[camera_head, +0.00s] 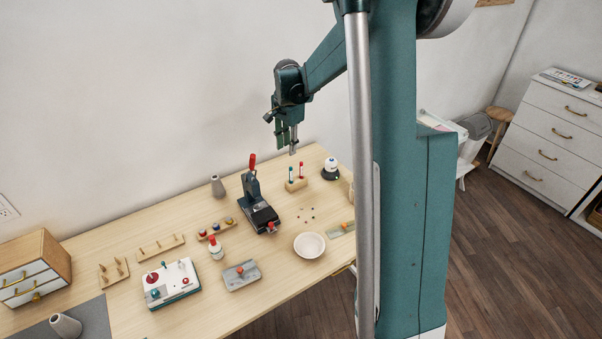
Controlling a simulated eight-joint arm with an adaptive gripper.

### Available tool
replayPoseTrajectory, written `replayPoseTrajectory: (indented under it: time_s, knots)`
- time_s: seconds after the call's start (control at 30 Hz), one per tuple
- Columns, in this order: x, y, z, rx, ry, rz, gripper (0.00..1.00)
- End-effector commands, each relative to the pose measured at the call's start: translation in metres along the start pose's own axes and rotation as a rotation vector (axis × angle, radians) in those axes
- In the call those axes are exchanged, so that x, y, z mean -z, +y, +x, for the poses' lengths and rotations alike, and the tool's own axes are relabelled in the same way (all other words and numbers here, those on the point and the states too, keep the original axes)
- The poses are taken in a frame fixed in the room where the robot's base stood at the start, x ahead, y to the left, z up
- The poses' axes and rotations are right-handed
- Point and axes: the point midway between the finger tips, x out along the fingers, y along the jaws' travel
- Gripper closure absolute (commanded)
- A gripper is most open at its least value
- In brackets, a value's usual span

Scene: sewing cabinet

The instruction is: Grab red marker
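The red marker (302,169) stands upright in a small wooden holder (297,185) near the back right of the table. A green-topped marker (291,174) stands beside it on the left in the same holder. My gripper (293,151) hangs pointing down above the holder, apart from both markers. Its fingers are small and seen from the side, so how far they are spread cannot be made out. No marker shows between them.
A black press with a red handle (251,161) stands left of the holder. A white-topped black device (330,169) stands to the right. A white bowl (309,245) and several small beads lie in front. Several wooden racks, a control box (172,284) and a drawer cabinet (35,267) fill the left.

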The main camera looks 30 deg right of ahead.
Motion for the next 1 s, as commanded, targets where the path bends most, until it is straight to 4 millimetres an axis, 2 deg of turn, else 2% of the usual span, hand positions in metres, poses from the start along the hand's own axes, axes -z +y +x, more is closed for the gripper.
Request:
replayPoseTrajectory:
  time_s: [0.3,0.6,0.8,1.0]
  knots:
    - [0.044,-0.016,0.059,-0.054,-0.018,0.164,0.73]
    - [0.075,-0.021,0.108,-0.099,-0.030,0.295,0.73]
    - [0.084,-0.022,0.121,-0.112,-0.032,0.332,0.73]
    - [0.085,-0.022,0.123,-0.113,-0.033,0.337,0.73]
